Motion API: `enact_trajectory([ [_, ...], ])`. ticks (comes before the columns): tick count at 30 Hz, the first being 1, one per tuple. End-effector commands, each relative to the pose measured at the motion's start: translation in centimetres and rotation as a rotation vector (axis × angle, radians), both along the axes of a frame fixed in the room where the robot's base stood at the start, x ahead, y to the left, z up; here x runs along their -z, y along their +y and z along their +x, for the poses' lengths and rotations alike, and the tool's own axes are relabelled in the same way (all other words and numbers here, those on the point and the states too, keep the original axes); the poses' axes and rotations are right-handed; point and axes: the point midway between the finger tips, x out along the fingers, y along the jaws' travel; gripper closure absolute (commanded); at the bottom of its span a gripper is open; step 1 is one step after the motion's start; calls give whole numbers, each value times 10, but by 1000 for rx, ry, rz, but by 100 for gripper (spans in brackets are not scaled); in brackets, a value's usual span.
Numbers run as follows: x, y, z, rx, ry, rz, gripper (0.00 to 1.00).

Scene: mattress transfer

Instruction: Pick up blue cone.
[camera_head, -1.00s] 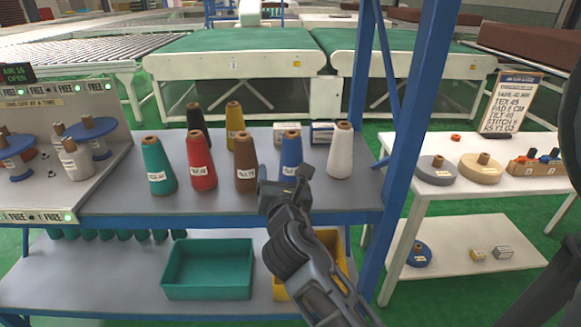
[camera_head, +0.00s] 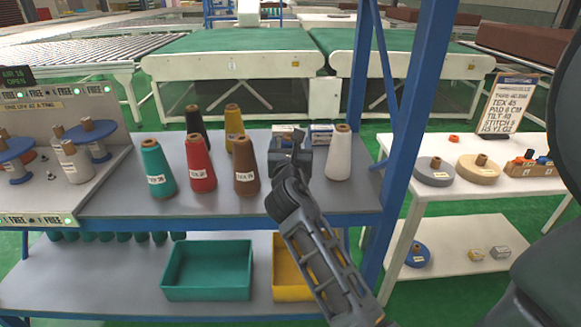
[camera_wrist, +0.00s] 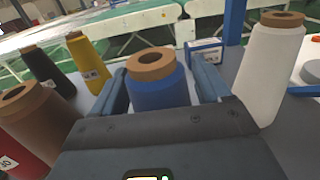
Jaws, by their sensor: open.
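The blue cone (camera_wrist: 158,88) with a brown top stands upright between the two open fingers of my gripper (camera_wrist: 160,88) in the wrist view. The fingers are on either side of it, and its lower part is hidden behind the gripper body. In the head view my gripper (camera_head: 290,150) covers the blue cone almost fully. I cannot tell whether either finger touches the cone.
A brown cone (camera_head: 246,168) stands close on the left and a white cone (camera_head: 340,155) on the right. Red (camera_head: 200,165), green (camera_head: 158,170), yellow (camera_head: 233,122) and black (camera_head: 196,120) cones share the shelf. A blue post (camera_head: 407,130) rises at the right. Small boxes lie behind.

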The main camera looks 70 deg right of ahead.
Motion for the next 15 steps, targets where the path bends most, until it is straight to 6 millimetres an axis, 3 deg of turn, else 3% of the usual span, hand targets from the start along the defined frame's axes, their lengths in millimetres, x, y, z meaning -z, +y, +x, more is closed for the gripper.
enact_trajectory([
  [5, 0, 0, 0, -1, 0, 0, 24],
  [15, 0, 0, 0, -1, 0, 0, 55],
])
